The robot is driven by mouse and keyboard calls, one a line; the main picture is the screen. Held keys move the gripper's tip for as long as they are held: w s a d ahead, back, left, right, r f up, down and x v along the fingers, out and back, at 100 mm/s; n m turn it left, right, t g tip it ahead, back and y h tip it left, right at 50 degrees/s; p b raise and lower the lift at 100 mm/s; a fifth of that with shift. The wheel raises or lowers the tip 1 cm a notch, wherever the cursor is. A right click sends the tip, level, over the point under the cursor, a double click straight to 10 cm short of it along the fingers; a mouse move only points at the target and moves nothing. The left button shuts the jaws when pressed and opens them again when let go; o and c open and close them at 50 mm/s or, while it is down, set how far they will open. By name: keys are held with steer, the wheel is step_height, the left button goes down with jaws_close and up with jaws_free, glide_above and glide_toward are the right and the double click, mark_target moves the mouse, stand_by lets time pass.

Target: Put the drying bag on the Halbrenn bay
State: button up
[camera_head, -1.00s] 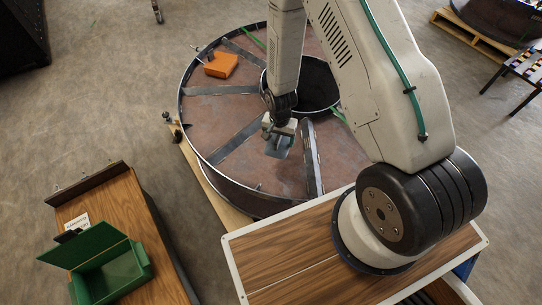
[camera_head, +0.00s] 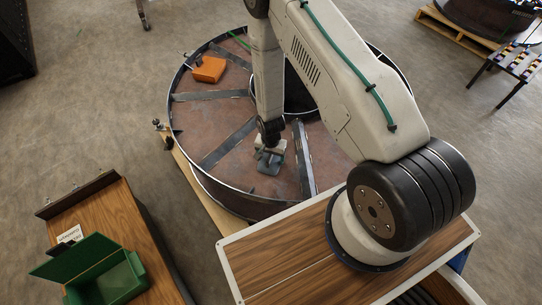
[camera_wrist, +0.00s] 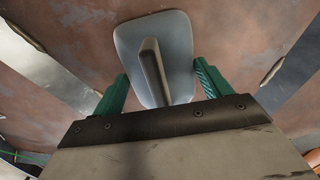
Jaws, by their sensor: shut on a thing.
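My gripper (camera_head: 270,150) is over the near part of the large round steel reel. In the wrist view my green fingers (camera_wrist: 160,88) are on both sides of a flat grey-blue pad with a raised rib (camera_wrist: 175,35), shut on it. This looks like the drying bag, and it also shows below the gripper in the head view (camera_head: 268,165). I cannot tell whether it touches the reel's rusty face. No readable label shows which place is the Halbrenn bay.
The reel (camera_head: 228,192) has a raised rim and flat spokes dividing its face. An orange box (camera_head: 209,69) lies in its far left section. A wooden bench (camera_head: 122,222) at lower left holds an open green box (camera_head: 118,284) and a small white card (camera_head: 69,234).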

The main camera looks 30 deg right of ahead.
steer(key=o, duration=1.1)
steer(key=shift+o, duration=0.2)
